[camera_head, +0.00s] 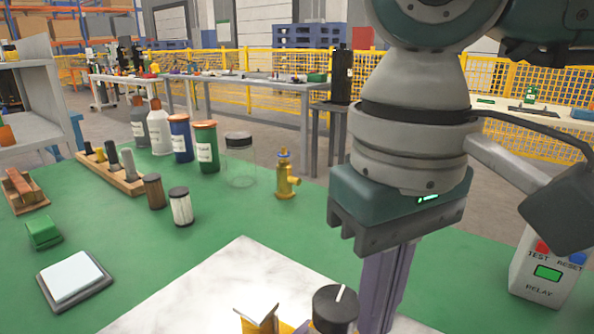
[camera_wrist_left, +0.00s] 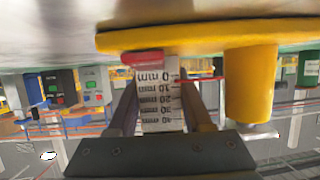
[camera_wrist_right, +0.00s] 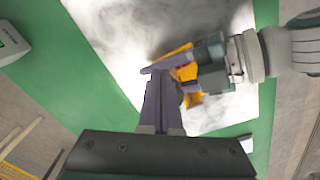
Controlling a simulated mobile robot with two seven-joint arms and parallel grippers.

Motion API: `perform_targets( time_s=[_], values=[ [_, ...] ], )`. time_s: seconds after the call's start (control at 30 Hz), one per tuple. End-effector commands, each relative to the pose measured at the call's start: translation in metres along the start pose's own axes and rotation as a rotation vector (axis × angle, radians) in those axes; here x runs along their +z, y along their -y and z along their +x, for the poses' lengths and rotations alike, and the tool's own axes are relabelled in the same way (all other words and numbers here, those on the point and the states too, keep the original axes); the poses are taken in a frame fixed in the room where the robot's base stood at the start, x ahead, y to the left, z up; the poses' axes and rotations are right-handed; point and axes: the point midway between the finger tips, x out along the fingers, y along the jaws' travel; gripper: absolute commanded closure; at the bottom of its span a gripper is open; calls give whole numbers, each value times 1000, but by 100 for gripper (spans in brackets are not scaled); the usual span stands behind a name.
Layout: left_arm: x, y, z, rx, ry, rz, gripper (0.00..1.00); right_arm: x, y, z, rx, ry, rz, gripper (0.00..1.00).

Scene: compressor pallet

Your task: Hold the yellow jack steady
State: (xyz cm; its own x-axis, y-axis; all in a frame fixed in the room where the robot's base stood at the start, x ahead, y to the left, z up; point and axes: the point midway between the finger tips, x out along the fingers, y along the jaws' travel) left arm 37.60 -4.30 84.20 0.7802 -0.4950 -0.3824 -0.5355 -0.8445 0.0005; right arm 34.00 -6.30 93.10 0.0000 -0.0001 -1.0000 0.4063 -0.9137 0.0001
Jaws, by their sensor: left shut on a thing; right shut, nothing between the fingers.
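The yellow jack (camera_head: 285,326) is at the bottom edge of the head view on a pale marble slab, mostly cut off. In the left wrist view it shows as a yellow plate (camera_wrist_left: 190,38) and cylinder beside a white numbered scale (camera_wrist_left: 160,100) with a red piece. My left gripper (camera_wrist_left: 162,105) is shut on the jack, its fingers on both sides of the scale. It also shows beside the jack in the right wrist view (camera_wrist_right: 207,60). My right gripper (camera_head: 380,318) is shut and empty, pointing down beside a black knob (camera_head: 336,306) with a white line.
The marble slab (camera_head: 215,285) lies on a green table. Several bottles and cans, a glass jar (camera_head: 240,165), a brass valve (camera_head: 286,178) and a grey-white pad (camera_head: 72,278) stand to the left and behind. A relay box (camera_head: 545,268) stands at right.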

Motion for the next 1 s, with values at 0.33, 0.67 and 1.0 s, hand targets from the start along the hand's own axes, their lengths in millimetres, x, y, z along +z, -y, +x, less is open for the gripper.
perform_targets(
  time_s=[0.33, 0.67, 1.0],
  values=[
    [1, 0, 0, -1, 1, -1, 100, 0, 0, 0, 0, 0, -1, 100],
    [1, 0, 0, -1, 2, 0, 100, -3, 2, 0, 0, 0, -1, 100],
    [1, 0, 0, 0, 1, 0, 100, -6, 3, 0, 0, -2, 0, 100]
  ],
)
